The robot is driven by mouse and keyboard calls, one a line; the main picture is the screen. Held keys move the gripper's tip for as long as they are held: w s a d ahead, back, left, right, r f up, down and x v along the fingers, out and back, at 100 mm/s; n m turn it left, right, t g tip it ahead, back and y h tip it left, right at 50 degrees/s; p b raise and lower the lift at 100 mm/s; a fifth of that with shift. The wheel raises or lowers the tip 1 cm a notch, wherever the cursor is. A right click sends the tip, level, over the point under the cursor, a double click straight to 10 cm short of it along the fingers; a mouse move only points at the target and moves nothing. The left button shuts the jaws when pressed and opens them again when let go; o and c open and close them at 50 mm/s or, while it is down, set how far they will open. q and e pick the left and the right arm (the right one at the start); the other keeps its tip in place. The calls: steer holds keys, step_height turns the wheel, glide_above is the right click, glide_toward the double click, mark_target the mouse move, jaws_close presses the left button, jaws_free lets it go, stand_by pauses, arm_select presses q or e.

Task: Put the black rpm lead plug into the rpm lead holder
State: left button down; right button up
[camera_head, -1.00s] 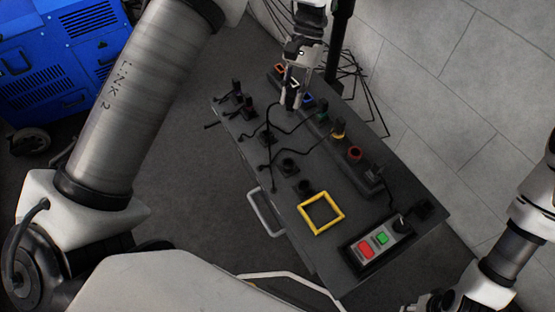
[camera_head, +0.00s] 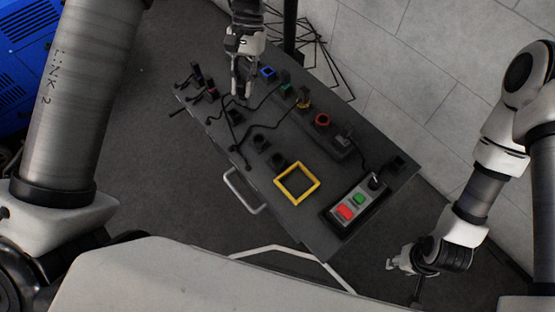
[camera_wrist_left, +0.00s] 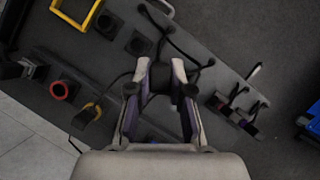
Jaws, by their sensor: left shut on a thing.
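My left gripper (camera_head: 241,92) is shut on a small black plug (camera_wrist_left: 160,76), mostly hidden between the fingers. It is over the far left part of the dark bench (camera_head: 320,215). In the left wrist view, the left gripper (camera_wrist_left: 160,88) has the plug between its fingertips. Two black square sockets, one nearer the gripper (camera_head: 262,143) and one by the yellow frame (camera_head: 278,160), are on the bench top. I cannot tell which fitting is the rpm lead holder. My right gripper (camera_head: 402,262) is off the bench at the lower right; its finger opening is unclear.
A raised strip carries blue (camera_head: 268,72), green, yellow and red (camera_head: 322,120) ringed connectors. Dark cables cross the bench. A yellow frame (camera_head: 297,183) and a button box (camera_head: 357,203) stand at the near end. Upright plugs (camera_head: 196,72) stand along the left edge.

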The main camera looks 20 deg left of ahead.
arm_select(q)
steer(key=s+a+f, duration=0.2)
steer(key=s+f, duration=0.1)
steer(key=s, duration=0.1)
steer(key=shift+a+f+p, duration=0.3)
steer(key=shift+a+p, duration=0.05)
steer(key=shift+p, duration=0.05)
steer(key=shift+s, duration=0.1)
steer(key=s+d+p, duration=0.7)
steer(key=d+p, duration=0.1)
steer(key=d, duration=0.3)
steer(key=shift+s, duration=0.15)
stand_by(1.1)
steer(key=w+d, duration=0.2)
steer(key=w, duration=0.1)
steer(key=shift+w+d, duration=0.15)
steer(key=shift+w, duration=0.1)
stand_by(0.4)
